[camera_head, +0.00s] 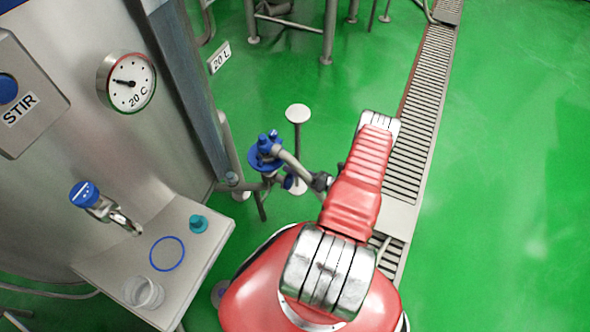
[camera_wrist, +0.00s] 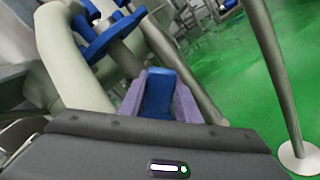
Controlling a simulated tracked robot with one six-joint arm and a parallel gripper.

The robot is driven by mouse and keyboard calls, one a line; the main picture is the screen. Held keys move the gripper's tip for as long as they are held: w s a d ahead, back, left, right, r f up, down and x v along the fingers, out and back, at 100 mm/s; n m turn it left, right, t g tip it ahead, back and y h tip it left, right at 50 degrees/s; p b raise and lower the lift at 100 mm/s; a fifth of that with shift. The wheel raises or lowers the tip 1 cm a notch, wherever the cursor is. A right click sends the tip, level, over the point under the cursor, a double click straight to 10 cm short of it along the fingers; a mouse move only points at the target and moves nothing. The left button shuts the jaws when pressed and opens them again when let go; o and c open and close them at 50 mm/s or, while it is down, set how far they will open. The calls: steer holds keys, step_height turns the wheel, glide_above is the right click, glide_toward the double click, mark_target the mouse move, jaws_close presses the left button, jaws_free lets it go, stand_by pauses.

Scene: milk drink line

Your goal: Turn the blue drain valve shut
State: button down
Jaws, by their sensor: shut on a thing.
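A blue piece, apparently the drain valve's handle (camera_wrist: 158,95), sits between the pale purple fingers of my gripper (camera_wrist: 160,84) in the wrist view. The fingers are shut on it, one on each side. In the head view, the blue handle (camera_head: 289,182) is small on the pipework beside the tank, and my gripper (camera_head: 308,183) reaches it from the right. How far the handle is turned is hard to tell. A larger blue round fitting (camera_head: 264,156) is just above and left of it; it also shows in the wrist view (camera_wrist: 110,36).
The steel tank with a dial (camera_head: 127,82) and STIR box (camera_head: 28,95) stands left. A side shelf (camera_head: 185,265) holds a clear cup (camera_head: 144,292), blue ring (camera_head: 167,254) and teal piece (camera_head: 198,223) below a blue-topped tap (camera_head: 85,194).

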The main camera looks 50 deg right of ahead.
steer(key=f+m, duration=0.1)
steer(key=m, duration=0.1)
steer(key=d+m, duration=0.1)
steer(key=shift+d+f+m, duration=0.25)
steer(key=shift+f+m, duration=0.15)
steer(key=shift+w+d+f+m, duration=0.1)
steer(key=shift+f+m, duration=0.3)
steer(key=shift+m, duration=0.45)
steer(key=shift+s+d+f+m, duration=0.1)
steer(key=shift+f+m, duration=0.3)
steer(key=shift+m, duration=0.5)
steer(key=shift+w+d+f+m, duration=0.1)
steer(key=shift+f+m, duration=0.3)
steer(key=shift+m, duration=0.45)
steer(key=c, duration=1.3)
jaws_free()
steer(key=shift+a, duration=0.1)
steer(key=shift+c, duration=0.2)
steer(key=v, duration=1.3)
steer(key=shift+s, duration=0.35)
steer(key=shift+s, duration=0.1)
